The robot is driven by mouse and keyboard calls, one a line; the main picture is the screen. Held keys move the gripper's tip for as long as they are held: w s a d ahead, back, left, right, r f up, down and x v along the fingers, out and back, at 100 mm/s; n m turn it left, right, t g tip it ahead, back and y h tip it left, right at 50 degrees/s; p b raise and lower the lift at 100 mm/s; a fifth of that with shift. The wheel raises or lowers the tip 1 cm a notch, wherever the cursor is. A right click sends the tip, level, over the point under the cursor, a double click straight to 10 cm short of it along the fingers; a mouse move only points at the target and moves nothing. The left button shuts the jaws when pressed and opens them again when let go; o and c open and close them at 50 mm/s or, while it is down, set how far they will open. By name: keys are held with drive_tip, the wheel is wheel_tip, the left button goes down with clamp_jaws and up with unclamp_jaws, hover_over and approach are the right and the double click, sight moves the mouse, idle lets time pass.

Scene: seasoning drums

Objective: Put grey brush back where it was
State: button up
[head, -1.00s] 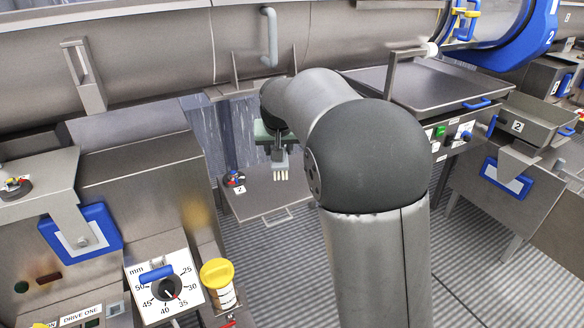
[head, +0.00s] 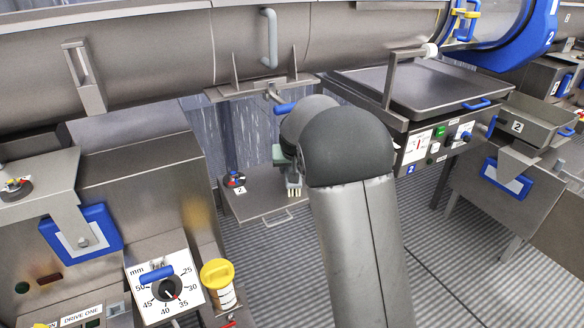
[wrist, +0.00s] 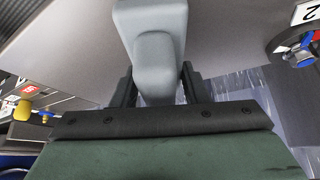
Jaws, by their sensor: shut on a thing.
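The grey brush (wrist: 155,55) is clamped between the two dark fingers of my gripper (wrist: 156,88) in the wrist view. In the head view the brush (head: 292,181) hangs below my gripper (head: 287,168), its pale bristles pointing down. It shows over the right part of the metal shelf (head: 252,203) marked 2; I cannot tell whether the bristles touch it. My arm hides part of the gripper and the area to its right.
A small blue, red and yellow fitting (head: 235,179) is at the shelf's left side. The large steel drum (head: 150,65) runs above, with a blue-handled valve (head: 284,107) under it. A flat steel tray (head: 425,85) lies to the right. A yellow-lidded jar (head: 218,284) stands front left.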

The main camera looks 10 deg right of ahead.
drive_tip(key=shift+f, duration=0.1)
drive_tip(key=o, duration=0.9)
drive_tip(key=shift+o, duration=0.2)
drive_tip(key=v, duration=1.2)
drive_tip(key=s+f+n+g, duration=0.1)
drive_tip(key=s+f+g, duration=0.35)
drive_tip(key=s, duration=1.35)
drive_tip(key=s+f+g, duration=0.2)
drive_tip(key=s+f, duration=0.5)
drive_tip(key=s, duration=1.2)
drive_tip(key=shift+t+y, duration=0.3)
drive_tip(key=shift+t, duration=0.05)
wheel_tip(320, 180, up, 5)
drive_tip(key=p, duration=0.4)
drive_tip(key=shift+w+a, duration=0.15)
